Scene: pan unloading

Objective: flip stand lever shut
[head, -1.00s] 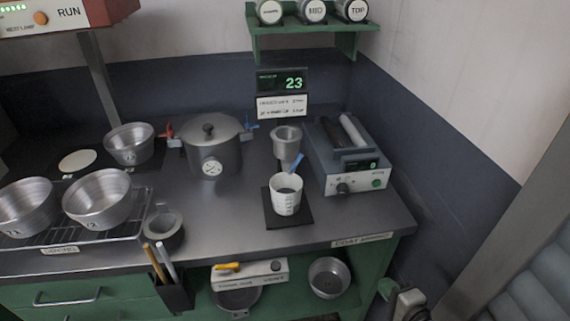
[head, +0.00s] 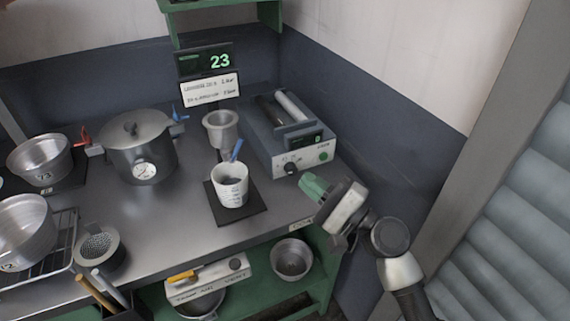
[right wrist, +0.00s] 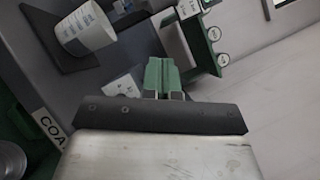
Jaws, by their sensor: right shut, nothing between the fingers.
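A metal cup-shaped hopper (head: 220,127) stands at the back of the bench. A blue lever (head: 237,150) sticks up and right just below it, behind a white marked beaker (head: 231,187). The beaker stands on a dark square pad (head: 252,215) and also shows in the right wrist view (right wrist: 85,30). My right gripper (head: 308,184), with green fingers, is shut and empty over the bench's right front edge, right of the beaker and apart from the lever. Its fingers show in the right wrist view (right wrist: 162,75). My left gripper is not in view.
A grey pot (head: 140,155) with a gauge, a red handle and a blue handle stands left. A grey control box (head: 290,140) stands behind my right gripper. A display reading 23 (head: 205,62) is at the back. Below are a shelf with a bowl (head: 292,258).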

